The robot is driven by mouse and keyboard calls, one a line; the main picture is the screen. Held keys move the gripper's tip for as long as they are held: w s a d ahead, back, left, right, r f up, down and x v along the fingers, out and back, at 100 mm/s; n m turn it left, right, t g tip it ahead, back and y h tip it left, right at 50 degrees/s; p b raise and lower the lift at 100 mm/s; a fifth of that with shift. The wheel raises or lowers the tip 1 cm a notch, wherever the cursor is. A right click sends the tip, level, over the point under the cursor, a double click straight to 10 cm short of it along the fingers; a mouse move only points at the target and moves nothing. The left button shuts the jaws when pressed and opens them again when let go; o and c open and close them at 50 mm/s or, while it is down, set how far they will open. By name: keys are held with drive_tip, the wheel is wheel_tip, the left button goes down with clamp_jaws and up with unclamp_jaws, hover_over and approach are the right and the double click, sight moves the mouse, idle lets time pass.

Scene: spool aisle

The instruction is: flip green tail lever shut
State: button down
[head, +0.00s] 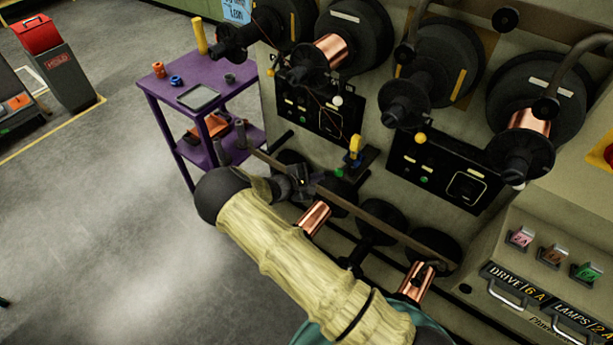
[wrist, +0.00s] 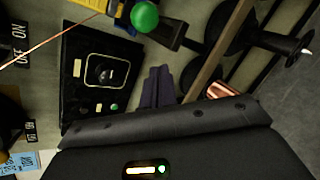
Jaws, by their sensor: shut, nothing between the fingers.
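The green ball knob (head: 339,172) of the tail lever sits low on the machine front, below a small yellow and blue piece (head: 355,147). In the wrist view the green knob (wrist: 145,15) is large at the top edge, beside the yellow and blue piece (wrist: 119,14) and a dark arm (wrist: 172,32). My gripper (head: 304,181) is shut and empty, left of the knob in the head view. In the wrist view its dark fingers (wrist: 158,87) are below the knob in the picture, apart from it. The lever's pivot is not clear.
A long rail (head: 375,215) runs along the machine's lower front, with copper spools (head: 314,218) close to my arm. Large dark reels (head: 433,62) stick out above. A black switch panel (head: 437,176) is right of the lever. A purple cart (head: 188,88) stands left; the floor in front is open.

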sight(343, 168)
drive_tip(key=d+r, duration=0.1)
drive_tip(key=d+p, duration=0.1)
drive_tip(key=shift+s+d+r, duration=0.3)
drive_tip(key=shift+s+r, duration=0.1)
